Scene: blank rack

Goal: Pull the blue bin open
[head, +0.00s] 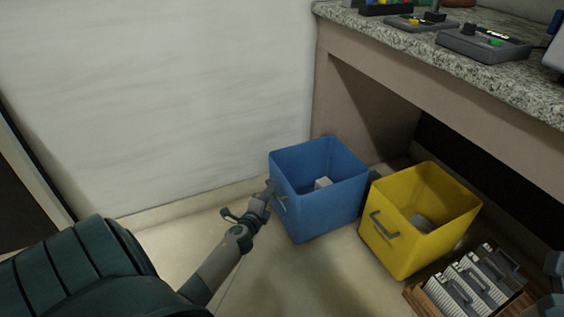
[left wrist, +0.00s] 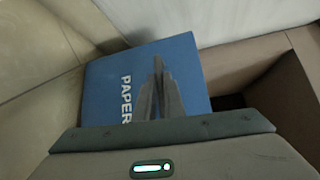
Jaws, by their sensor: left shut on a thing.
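My left gripper (head: 272,192) is at that face and is shut on the handle. In the left wrist view the blue bin (left wrist: 105,85) shows a face with the word PAPER, and my left gripper's fingers (left wrist: 160,85) lie against it, hiding most of the handle. At the lower right edge of the head view a bit of my right arm shows; its fingertips are not clear.
A yellow bin (head: 400,232) with a grey handle stands close to the right of the blue bin. A wooden crate (head: 415,300) with grey items is at the lower right. A granite counter (head: 470,80) overhangs behind. The floor to the left is clear.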

